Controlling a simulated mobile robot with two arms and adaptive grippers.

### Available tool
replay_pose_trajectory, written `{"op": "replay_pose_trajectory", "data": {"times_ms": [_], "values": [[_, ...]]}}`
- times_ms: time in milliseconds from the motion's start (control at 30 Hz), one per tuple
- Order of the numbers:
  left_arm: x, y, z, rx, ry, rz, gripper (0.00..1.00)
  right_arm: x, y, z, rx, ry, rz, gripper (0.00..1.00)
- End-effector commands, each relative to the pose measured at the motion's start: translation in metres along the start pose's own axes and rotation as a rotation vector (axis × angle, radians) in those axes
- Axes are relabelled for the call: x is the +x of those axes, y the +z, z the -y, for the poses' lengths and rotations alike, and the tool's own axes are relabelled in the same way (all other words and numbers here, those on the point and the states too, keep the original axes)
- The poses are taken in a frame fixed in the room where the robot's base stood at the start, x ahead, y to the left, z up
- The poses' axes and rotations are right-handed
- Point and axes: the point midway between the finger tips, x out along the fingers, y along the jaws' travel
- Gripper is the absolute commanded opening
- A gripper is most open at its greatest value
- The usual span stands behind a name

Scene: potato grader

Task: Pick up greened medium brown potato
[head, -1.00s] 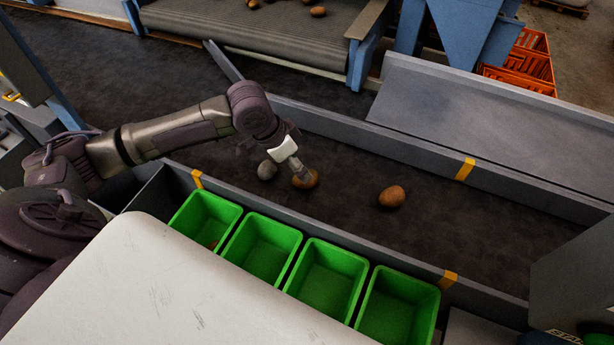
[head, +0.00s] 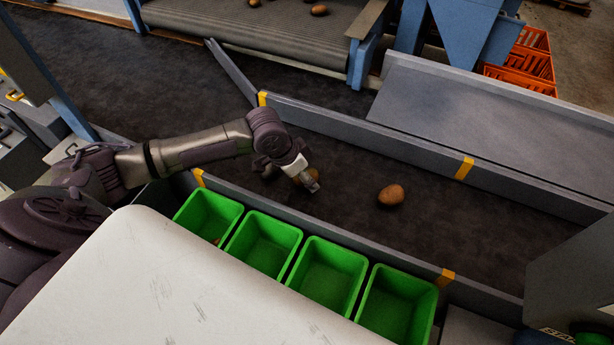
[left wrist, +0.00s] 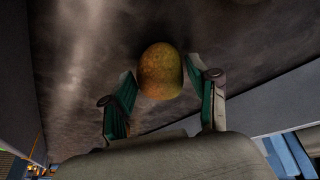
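A brown potato with a yellow-green tinge (left wrist: 160,72) lies on the dark belt in the left wrist view, between the fingertips of my left gripper (left wrist: 161,80). The fingers are spread, one on each side, with a narrow gap showing at each side. In the head view my left gripper (head: 311,183) is low over the belt and hides most of this potato. Another brown potato (head: 391,195) lies on the belt to the right, clear of the gripper. A greyish potato (head: 261,164) lies to the left, partly hidden by my arm. My right gripper is not in view.
Several green bins (head: 263,245) stand in a row along the near belt wall (head: 340,233). A far wall (head: 400,150) with yellow tape bounds the belt. More potatoes (head: 319,10) lie on the feeder at the back. Orange crates (head: 520,65) stand back right.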

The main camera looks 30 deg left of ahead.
Motion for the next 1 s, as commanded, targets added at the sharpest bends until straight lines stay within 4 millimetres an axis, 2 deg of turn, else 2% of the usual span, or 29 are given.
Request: {"op": "replay_pose_trajectory", "data": {"times_ms": [33, 233, 267, 633, 767, 867, 900, 1000], "values": [[0.0, 0.0, 0.0, 0.0, 0.0, 0.0, 0.46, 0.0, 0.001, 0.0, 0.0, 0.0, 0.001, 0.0], [0.0, 0.0, 0.0, 0.0, 0.0, 0.0, 0.13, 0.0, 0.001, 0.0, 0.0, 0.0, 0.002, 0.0], [0.0, 0.0, 0.0, 0.0, 0.0, 0.0, 0.11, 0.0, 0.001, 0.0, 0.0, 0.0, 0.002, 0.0], [-0.007, -0.003, 0.0, 0.0, 0.0, -0.001, 0.11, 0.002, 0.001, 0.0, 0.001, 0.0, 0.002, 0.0], [-0.022, -0.01, 0.0, 0.001, -0.002, -0.003, 0.11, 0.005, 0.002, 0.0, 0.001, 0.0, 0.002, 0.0], [-0.04, -0.018, -0.001, 0.002, -0.002, -0.005, 0.11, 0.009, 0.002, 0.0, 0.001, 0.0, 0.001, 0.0], [-0.041, -0.023, -0.014, 0.006, 0.005, -0.006, 0.11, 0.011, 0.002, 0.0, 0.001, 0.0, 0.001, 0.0], [-0.049, -0.036, -0.036, 0.006, 0.005, -0.007, 0.11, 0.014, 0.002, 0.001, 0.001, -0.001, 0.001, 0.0]]}}
